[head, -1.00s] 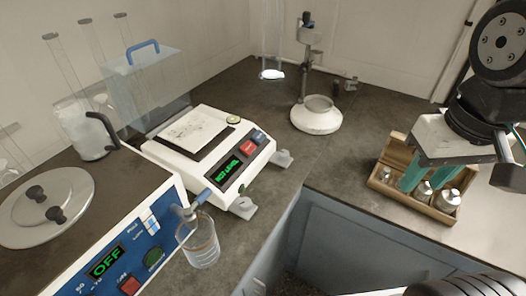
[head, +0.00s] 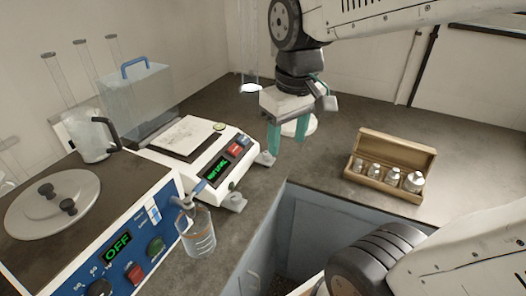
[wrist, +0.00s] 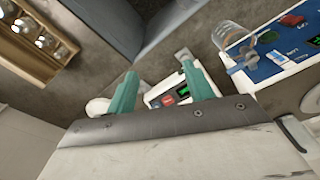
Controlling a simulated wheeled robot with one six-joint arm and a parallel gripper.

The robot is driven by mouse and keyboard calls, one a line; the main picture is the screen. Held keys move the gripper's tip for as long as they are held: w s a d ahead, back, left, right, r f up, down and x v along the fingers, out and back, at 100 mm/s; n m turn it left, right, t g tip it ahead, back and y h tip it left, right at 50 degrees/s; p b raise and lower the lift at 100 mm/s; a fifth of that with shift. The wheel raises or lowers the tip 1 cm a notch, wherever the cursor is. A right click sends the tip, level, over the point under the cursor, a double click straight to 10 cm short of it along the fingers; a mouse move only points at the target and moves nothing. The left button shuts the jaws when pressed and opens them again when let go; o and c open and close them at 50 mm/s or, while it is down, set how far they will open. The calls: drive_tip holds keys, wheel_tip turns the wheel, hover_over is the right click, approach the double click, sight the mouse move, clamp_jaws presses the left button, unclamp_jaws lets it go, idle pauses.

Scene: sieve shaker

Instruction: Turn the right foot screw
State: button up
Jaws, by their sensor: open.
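The white balance (head: 192,150) stands left of centre on the dark counter in the head view; its green display appears to read NOT LEVEL. Two pale foot pieces stick out along its front. The right one (head: 265,159) is close to my left fingertip, and the nearer one (head: 233,202) is by the beaker. My gripper (head: 286,142) is open and empty, pointing down just right of the balance. In the wrist view the balance's front (wrist: 170,96) shows between the two green fingers of my gripper (wrist: 159,72). I cannot tell whether a finger touches the right foot.
A blue-fronted bath (head: 140,250) with a beaker (head: 199,235) at its spout stands near left. A wooden weight box (head: 385,170) lies right. The counter between is clear, with an inner corner below.

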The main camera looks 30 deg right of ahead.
drive_tip(key=w+d+f+n, duration=0.1)
drive_tip(key=w+d+f, duration=0.2)
drive_tip(key=w, duration=0.4)
drive_tip(key=w+d+f+n, duration=0.1)
drive_tip(key=w+d+f, duration=0.15)
drive_tip(key=w, duration=0.55)
drive_tip(key=n+g, duration=0.1)
drive_tip(key=n, duration=0.1)
hover_over(267, 152)
wheel_tip(267, 152, down, 10)
drive_tip(key=shift+s+f, duration=0.1)
wheel_tip(267, 152, down, 8)
drive_tip(key=shift+r, duration=0.1)
drive_tip(key=c, duration=1)
